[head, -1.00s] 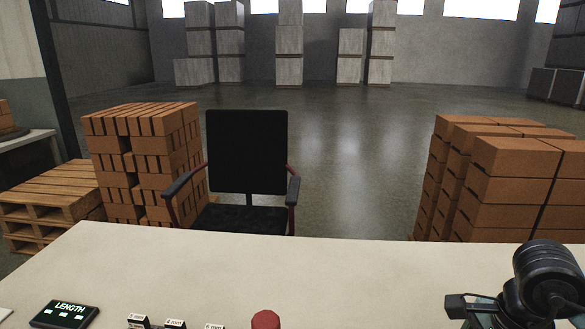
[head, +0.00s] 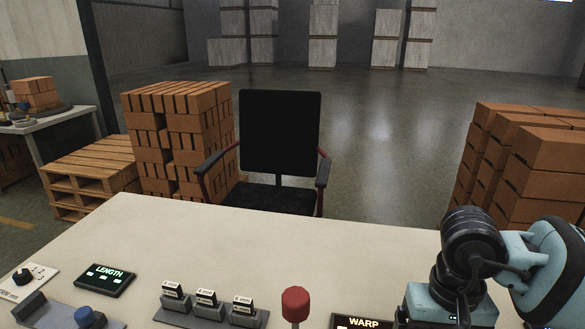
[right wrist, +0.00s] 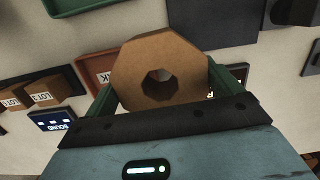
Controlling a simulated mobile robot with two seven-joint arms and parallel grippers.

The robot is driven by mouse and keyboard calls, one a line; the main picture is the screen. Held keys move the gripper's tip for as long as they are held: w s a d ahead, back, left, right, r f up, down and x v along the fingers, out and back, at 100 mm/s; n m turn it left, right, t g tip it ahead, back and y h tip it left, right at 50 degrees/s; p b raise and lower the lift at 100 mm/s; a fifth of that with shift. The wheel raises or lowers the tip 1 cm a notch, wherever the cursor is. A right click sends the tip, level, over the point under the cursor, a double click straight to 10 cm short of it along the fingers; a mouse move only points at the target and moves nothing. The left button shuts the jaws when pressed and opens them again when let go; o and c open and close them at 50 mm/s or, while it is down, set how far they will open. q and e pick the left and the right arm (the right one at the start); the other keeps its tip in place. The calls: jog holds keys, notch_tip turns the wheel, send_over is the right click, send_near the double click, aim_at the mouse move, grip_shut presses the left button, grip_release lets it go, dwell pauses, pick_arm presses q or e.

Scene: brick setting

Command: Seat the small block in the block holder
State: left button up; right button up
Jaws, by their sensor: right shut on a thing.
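My right gripper (right wrist: 165,84) is shut on a brown octagonal block with a round hole (right wrist: 145,62), held between its green fingers in the right wrist view. I cannot tell if this is the small block. In the head view my right arm comes in from the right, and its gripper is out of frame. A grey rack (head: 212,316) at the table's near side carries three small dark blocks with white labels (head: 205,298). I cannot tell if this rack is the block holder. My left gripper is not in view.
A LENGTH display (head: 105,280), a blue knob (head: 86,317), a red knob (head: 295,302) and a WARP display (head: 362,322) line the near table. Brown LOT boxes (right wrist: 45,93) and a SOUND display (right wrist: 52,121) lie below the right wrist. The far tabletop is clear.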

jog(key=s+r+p, duration=0.1)
jog(key=r+p, duration=0.1)
jog(key=p, duration=0.2)
jog(key=s+r+n+p, duration=0.1)
jog(key=s+r+p, duration=0.1)
jog(key=r+p, duration=0.1)
jog(key=s+a+r+n+p, duration=0.1)
jog(key=r+p, duration=0.1)
jog(key=p, duration=0.2)
jog(key=shift+s+r+p, duration=0.35)
jog(key=shift+r+p, duration=0.05)
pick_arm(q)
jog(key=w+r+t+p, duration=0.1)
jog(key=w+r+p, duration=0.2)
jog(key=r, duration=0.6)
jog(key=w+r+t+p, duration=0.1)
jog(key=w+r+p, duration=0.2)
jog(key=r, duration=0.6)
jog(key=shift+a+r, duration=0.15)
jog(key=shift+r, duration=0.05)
pick_arm(e)
notch_tip(320, 180, up, 8)
jog(key=s, duration=0.3)
jog(key=shift+f, duration=0.15)
jog(key=shift+d+f, duration=0.1)
jog(key=shift+f, duration=0.05)
